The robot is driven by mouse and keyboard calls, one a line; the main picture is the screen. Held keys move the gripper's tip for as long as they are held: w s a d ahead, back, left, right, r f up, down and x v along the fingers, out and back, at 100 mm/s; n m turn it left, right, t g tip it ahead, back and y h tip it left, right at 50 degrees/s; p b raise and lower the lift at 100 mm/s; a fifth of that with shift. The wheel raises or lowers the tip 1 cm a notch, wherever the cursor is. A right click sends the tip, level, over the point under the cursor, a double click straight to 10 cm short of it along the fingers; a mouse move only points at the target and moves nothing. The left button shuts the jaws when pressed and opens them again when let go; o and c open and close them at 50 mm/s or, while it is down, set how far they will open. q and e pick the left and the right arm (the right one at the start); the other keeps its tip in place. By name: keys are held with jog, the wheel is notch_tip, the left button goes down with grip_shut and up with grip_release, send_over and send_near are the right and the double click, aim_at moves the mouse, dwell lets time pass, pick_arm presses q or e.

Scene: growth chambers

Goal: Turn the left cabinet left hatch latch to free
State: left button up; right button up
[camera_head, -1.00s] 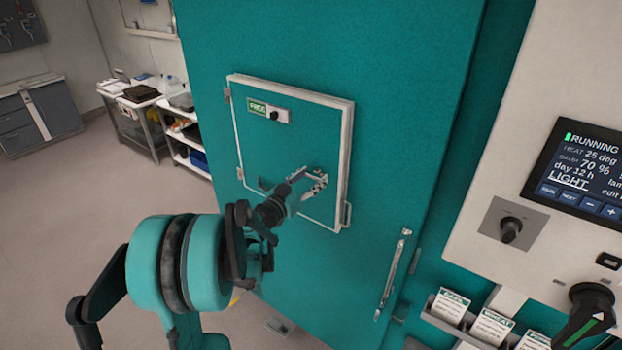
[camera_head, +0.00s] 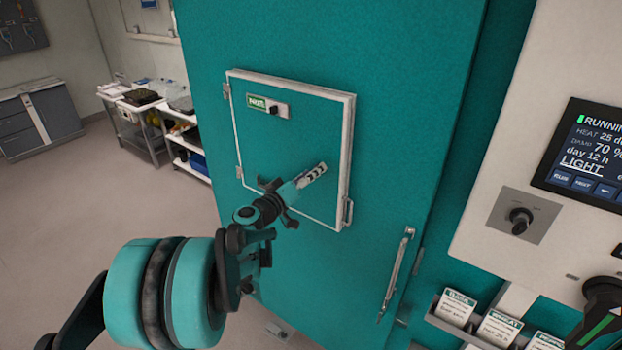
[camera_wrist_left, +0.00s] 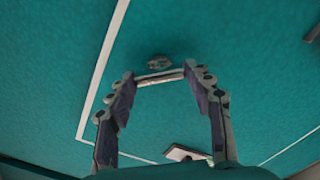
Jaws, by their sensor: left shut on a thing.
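The hatch (camera_head: 285,150) is a teal panel with a white frame on the tall teal cabinet, and it looks closed. A small green sign with a black knob (camera_head: 273,109) is at its upper left; the lettering is too small to read surely. My left gripper (camera_head: 315,173) is at the hatch's right half. In the left wrist view its two fingers (camera_wrist_left: 165,85) bend toward each other, with the pale latch bar (camera_wrist_left: 158,76) between their tips. The gripper is shut on this latch, which the fingers mostly cover in the head view.
A long vertical door handle (camera_head: 396,275) is below right of the hatch. A control panel with a screen (camera_head: 588,155) and a knob (camera_head: 520,219) stands at the right, with card holders (camera_head: 455,307) below. A shelf cart (camera_head: 180,145) is beyond the cabinet at the left; floor there is open.

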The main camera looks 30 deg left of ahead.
pick_arm(q)
jog(key=shift+a+f+n+b, duration=0.1)
jog(key=shift+n+b, duration=0.65)
jog(key=shift+n, duration=1.65)
jog(key=shift+f+n+b, duration=0.1)
jog(key=shift+n+b, duration=0.6)
jog(key=shift+n, duration=1.7)
jog(key=shift+r, duration=0.1)
jog(key=o, duration=1.1)
jog(key=shift+o, duration=0.2)
jog(key=s, duration=1.2)
jog(key=shift+a, duration=0.45)
